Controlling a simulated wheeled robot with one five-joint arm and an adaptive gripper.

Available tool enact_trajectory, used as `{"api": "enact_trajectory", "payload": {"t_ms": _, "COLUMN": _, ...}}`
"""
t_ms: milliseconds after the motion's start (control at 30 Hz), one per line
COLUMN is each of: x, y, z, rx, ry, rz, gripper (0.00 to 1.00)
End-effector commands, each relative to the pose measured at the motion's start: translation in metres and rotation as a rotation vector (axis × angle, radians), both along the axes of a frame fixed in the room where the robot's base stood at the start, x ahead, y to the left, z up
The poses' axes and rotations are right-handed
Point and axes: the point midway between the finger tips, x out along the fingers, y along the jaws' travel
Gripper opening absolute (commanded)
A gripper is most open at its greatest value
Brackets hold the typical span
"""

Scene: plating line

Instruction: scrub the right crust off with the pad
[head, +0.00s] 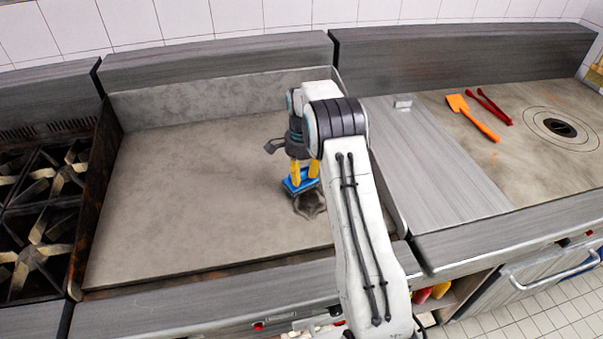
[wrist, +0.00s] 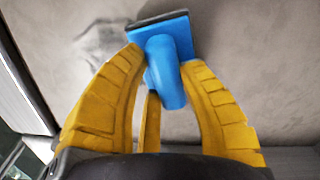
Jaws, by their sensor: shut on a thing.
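My gripper (head: 304,169) has yellow fingers and is shut on the handle of a blue pad (head: 297,186). In the wrist view the blue pad (wrist: 160,38) shows its flat blue head with a dark edge, its rounded handle between the fingers (wrist: 165,85). A dark crust patch (head: 310,204) lies on the grey griddle plate (head: 190,190), just in front of the pad in the head view. It shows as a faint dark patch (wrist: 100,42) left of the pad in the wrist view. I cannot tell whether the pad touches the plate. My arm hides part of the griddle's right side.
A burner range (head: 40,220) stands at the left of the griddle. At the right are a bare metal counter (head: 435,165), an orange spatula (head: 475,118) and red tongs (head: 490,107). The griddle's left and middle are clear. Its raised back and side walls bound it.

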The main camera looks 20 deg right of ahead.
Motion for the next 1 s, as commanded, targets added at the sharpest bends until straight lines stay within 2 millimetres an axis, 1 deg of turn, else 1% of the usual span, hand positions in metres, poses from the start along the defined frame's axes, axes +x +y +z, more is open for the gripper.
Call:
{"api": "enact_trajectory", "payload": {"t_ms": 867, "x": 0.000, "y": 0.000, "z": -0.016, "rx": 0.000, "ry": 0.000, "rz": 0.000, "gripper": 0.06}}
{"api": "enact_trajectory", "payload": {"t_ms": 1000, "x": -0.002, "y": 0.000, "z": -0.016, "rx": 0.000, "ry": 0.001, "rz": 0.000, "gripper": 0.06}}
